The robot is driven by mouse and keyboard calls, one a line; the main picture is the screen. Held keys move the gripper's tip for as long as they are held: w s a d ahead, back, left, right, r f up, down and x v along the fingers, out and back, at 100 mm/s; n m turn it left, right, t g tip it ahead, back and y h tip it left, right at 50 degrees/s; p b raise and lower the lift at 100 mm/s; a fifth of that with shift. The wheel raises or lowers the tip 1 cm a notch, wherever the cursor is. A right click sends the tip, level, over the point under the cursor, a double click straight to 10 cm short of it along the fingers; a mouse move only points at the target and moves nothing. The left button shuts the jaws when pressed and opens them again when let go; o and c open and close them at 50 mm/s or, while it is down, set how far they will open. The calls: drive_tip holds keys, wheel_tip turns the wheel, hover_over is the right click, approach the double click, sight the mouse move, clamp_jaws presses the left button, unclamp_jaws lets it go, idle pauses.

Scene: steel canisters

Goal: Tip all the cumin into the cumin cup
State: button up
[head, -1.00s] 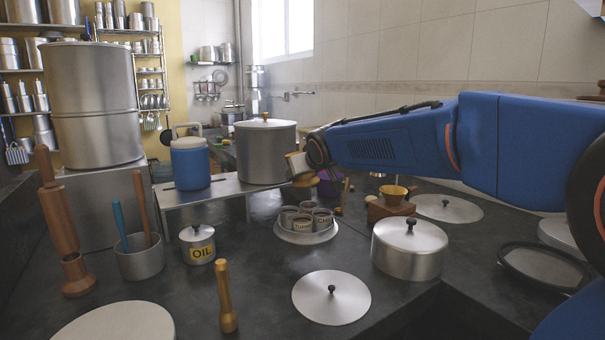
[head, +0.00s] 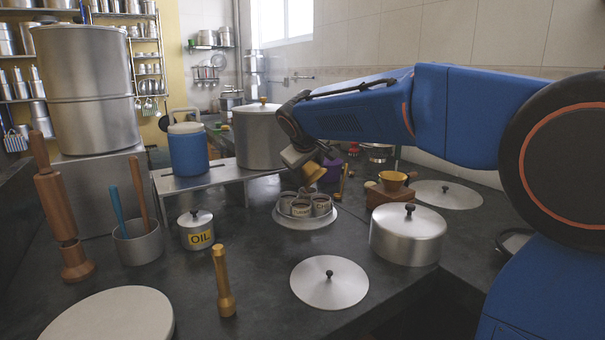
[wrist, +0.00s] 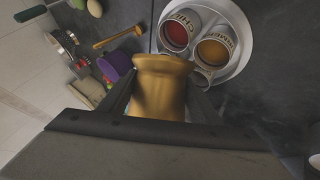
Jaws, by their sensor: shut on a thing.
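My gripper (wrist: 160,100) is shut on a brass vessel (wrist: 160,85), whose flared end points away from the wrist. In the head view my gripper (head: 303,164) holds the vessel (head: 311,172) tilted, above and behind a round steel tray (head: 285,220) of small steel cups. The wrist view shows a cup with red contents (wrist: 174,36) and a cup with yellow-orange contents (wrist: 213,52). Other cups are partly hidden. The vessel's contents do not show.
A lidded steel pot (head: 408,238) stands right of the tray, and a tall pot (head: 262,140) on the rack behind it. A flat lid (head: 330,284), the OIL pot (head: 196,231) and a brass pestle (head: 223,285) are in front. Dark counter between them is clear.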

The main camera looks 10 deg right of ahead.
drive_tip(key=shift+f, duration=0.1)
drive_tip(key=shift+a+f+h, duration=0.1)
drive_tip(key=shift+f+h, duration=0.2)
drive_tip(key=shift+f, duration=0.25)
idle(0.5)
drive_tip(key=shift+r+n+g, duration=0.15)
drive_tip(key=shift+n+g, duration=0.15)
drive_tip(key=shift+g, duration=0.1)
drive_tip(key=shift+h, duration=0.3)
idle(0.3)
drive_tip(key=shift+g+h, duration=0.3)
drive_tip(key=shift+n, duration=0.3)
